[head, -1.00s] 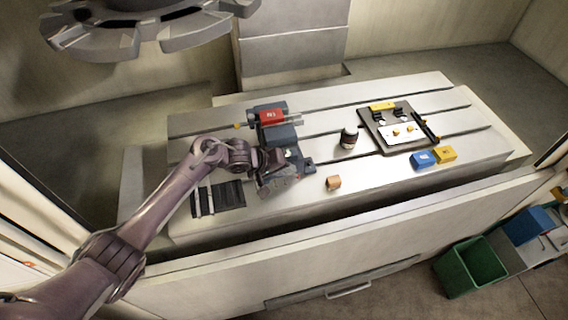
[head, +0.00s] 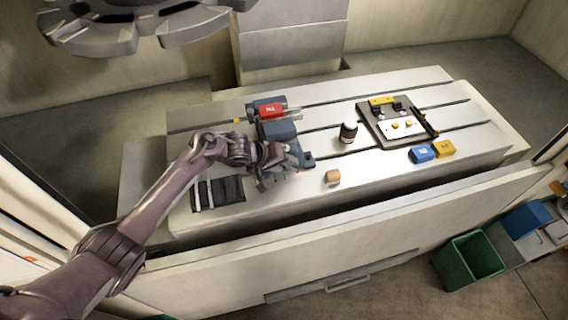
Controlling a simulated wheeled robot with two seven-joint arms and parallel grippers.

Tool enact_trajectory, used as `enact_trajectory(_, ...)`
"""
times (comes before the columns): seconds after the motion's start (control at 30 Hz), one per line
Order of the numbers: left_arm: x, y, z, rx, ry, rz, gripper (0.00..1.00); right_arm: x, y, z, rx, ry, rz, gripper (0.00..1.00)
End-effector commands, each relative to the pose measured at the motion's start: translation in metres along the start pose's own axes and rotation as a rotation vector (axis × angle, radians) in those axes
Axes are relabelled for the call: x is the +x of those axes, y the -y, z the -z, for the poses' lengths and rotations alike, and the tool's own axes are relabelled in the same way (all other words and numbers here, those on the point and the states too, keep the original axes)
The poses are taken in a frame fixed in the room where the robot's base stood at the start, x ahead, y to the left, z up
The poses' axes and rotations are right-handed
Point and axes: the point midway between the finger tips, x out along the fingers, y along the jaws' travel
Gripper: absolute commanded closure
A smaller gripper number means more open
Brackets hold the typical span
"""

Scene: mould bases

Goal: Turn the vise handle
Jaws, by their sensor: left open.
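The vise (head: 277,130) is a blue-grey block with a red labelled part (head: 270,110) on the left half of the slotted machine table. A thin light bar shows at the right of the red part; I cannot tell whether it is the handle. My left gripper (head: 272,180) is at the front end of the vise, close to it, with its fingers open. The arm and gripper hide part of the vise's front, and I cannot tell if they touch. My right gripper is not in view.
A black slotted holder (head: 232,191) lies front left. A green bin (head: 470,262) is below right.

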Motion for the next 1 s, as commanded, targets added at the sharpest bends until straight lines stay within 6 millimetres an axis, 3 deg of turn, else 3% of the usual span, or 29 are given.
enact_trajectory(0.5, -0.07, 0.001, 0.0, 0.001, -0.001, 0.002, 0.59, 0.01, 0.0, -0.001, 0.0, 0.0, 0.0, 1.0)
enact_trajectory(0.87, -0.074, 0.001, -0.001, 0.001, 0.001, 0.002, 0.62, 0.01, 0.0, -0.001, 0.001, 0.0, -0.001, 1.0)
enact_trajectory(1.0, -0.066, 0.006, -0.008, 0.022, -0.012, 0.004, 0.62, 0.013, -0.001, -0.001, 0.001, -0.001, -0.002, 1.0)
